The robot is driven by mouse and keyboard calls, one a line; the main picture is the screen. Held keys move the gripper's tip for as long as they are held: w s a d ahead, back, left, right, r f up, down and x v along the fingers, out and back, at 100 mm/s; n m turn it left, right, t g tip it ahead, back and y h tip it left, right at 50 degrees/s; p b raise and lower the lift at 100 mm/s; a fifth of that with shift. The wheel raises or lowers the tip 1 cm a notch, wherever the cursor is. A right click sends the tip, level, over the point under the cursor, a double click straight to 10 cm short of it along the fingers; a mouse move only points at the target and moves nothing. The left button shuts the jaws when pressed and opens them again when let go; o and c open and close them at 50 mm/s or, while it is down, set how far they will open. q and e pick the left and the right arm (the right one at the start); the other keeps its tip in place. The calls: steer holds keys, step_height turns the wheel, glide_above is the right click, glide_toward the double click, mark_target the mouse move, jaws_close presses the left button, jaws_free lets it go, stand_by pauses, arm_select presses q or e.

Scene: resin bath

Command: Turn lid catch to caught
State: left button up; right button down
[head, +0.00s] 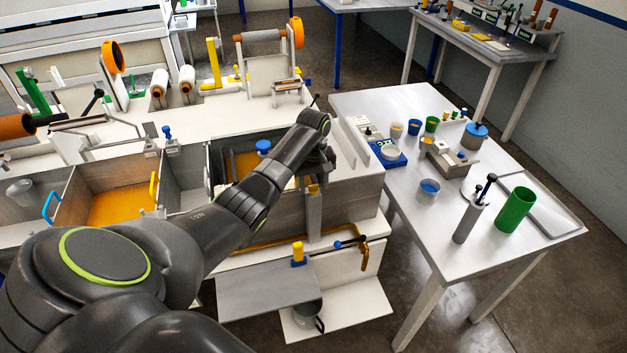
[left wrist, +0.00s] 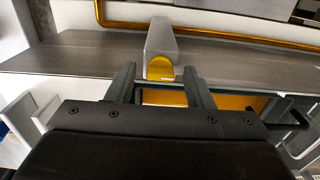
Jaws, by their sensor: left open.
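The lid catch appears to be the grey bar with a rounded yellow end (left wrist: 160,66) in the left wrist view. In the head view it looks like the grey upright piece (head: 314,213) with a yellow top on the front wall of the bath. My left gripper (left wrist: 159,78) is open, with one finger on each side of the yellow end. Gaps seem to show beside it; I cannot tell whether a finger touches it. In the head view my left gripper (head: 318,168) is at the bath's right part, partly hidden by my arm. My right gripper is not in view.
A brass pipe (head: 290,241) runs along the bath's front, above a grey shelf (head: 265,289) with a yellow-topped valve (head: 298,254). A white table (head: 410,205) with cups and a green cylinder (head: 515,209) stands to the right. An open orange-floored tank (head: 120,207) is left.

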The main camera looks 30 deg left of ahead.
arm_select(q)
steer(key=shift+s+d, duration=0.1)
steer(key=shift+r, duration=0.1)
steer(key=shift+c, duration=1.1)
steer(key=c, duration=0.8)
steer(key=shift+o, duration=0.2)
